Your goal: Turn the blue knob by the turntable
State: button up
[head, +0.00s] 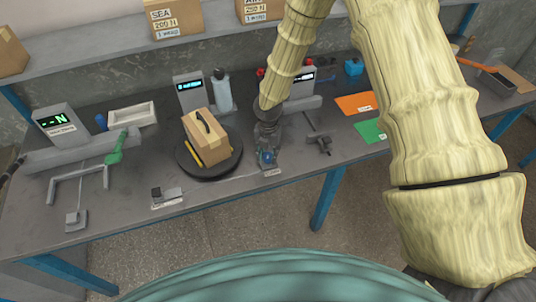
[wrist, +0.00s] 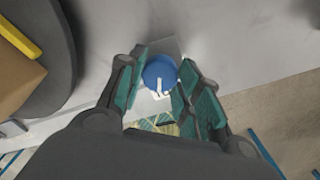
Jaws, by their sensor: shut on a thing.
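The blue knob (wrist: 160,73) sits on a small grey plate on the bench, with a white mark on its top. In the head view the knob (head: 267,156) shows small, right of the turntable. My gripper (wrist: 160,82) points down over it, its green-padded fingers shut on the knob's two sides. In the head view my gripper (head: 267,148) covers part of the knob and its plate. The dark round turntable (head: 222,168) carries a cardboard box (head: 206,138) with a black handle; its edge also shows in the wrist view (wrist: 62,75).
A yellow bar (head: 192,153) lies by the box. A grey metal fixture (head: 320,143) stands right of my gripper. A display unit (head: 190,92) and a bottle (head: 221,91) stand behind. Orange (head: 355,103) and green (head: 372,130) sheets lie to the right. The bench's front edge is close to the knob.

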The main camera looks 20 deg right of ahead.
jog(key=m+b, duration=0.1)
jog(key=m, duration=0.4)
jog(key=shift+w+m, duration=0.1)
jog(key=shift+m, duration=0.3)
jog(key=m+b, duration=0.1)
jog(key=m, duration=0.4)
jog(key=shift+d+b, duration=0.1)
jog(key=shift+b, duration=0.3)
jog(key=m+b, duration=0.1)
jog(key=m, duration=0.4)
jog(key=shift+m, duration=0.4)
jog(key=m+b, duration=0.1)
jog(key=m, duration=0.9)
jog(key=shift+m, duration=0.4)
jog(key=m, duration=1.1)
jog(key=shift+m+p, duration=0.4)
jog(key=shift+m, duration=1.7)
